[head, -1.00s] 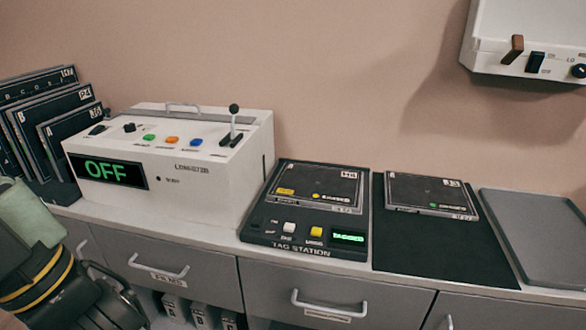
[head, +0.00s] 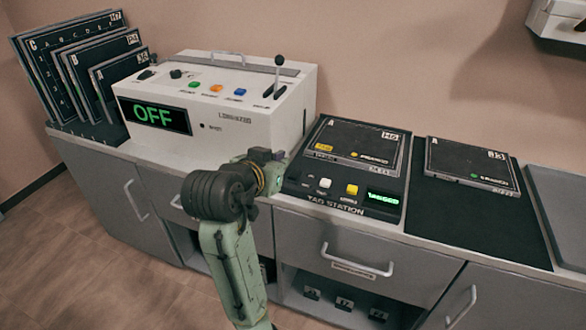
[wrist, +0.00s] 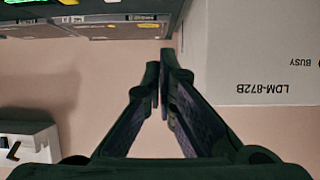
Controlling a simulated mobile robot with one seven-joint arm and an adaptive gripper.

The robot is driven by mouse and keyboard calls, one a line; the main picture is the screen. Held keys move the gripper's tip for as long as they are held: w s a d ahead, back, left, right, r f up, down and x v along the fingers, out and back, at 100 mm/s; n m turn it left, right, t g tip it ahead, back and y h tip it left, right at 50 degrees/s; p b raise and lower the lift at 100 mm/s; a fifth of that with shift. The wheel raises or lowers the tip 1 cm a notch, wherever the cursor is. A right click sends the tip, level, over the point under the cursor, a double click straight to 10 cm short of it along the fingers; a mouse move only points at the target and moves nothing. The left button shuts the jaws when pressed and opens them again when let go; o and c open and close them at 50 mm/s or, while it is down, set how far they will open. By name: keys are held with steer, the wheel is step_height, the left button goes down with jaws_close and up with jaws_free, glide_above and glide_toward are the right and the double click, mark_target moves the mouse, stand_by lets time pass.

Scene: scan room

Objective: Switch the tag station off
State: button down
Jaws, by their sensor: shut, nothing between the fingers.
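The tag station (head: 342,212) is a dark unit on the counter. Its small display (head: 382,198) is lit green and reads TAGGED. A white button (head: 324,183) and a yellow button (head: 352,189) sit left of the display. A cassette (head: 352,142) marked H5 lies on its top. Small markings show at the panel's left end, but the switch there is too small to read. My gripper (head: 280,156) is shut and empty, just left of the station. In the wrist view, upside down, my fingertips (wrist: 164,62) meet near the station's edge (wrist: 85,33).
A white LDM-872B machine (head: 250,125) with an OFF display stands left of the station, close to my gripper. Cassettes (head: 118,70) stand upright at its left. A dark mat (head: 465,221) with another cassette (head: 473,165) and a grey tray (head: 562,205) lie to the right.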

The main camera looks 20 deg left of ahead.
steer(key=p, duration=0.2)
glide_above(295, 175)
steer(key=s, duration=0.1)
steer(key=f, duration=0.4)
steer(key=shift+s+d, duration=0.15)
steer(key=shift+d, duration=0.05)
steer(key=shift+s+a+f, duration=0.1)
steer(key=shift+s+f, duration=0.15)
steer(key=shift+f, duration=0.4)
steer(key=shift+s+f, duration=0.2)
steer(key=shift+f, duration=0.4)
steer(key=shift+s+f, duration=0.1)
steer(key=shift+f, duration=0.6)
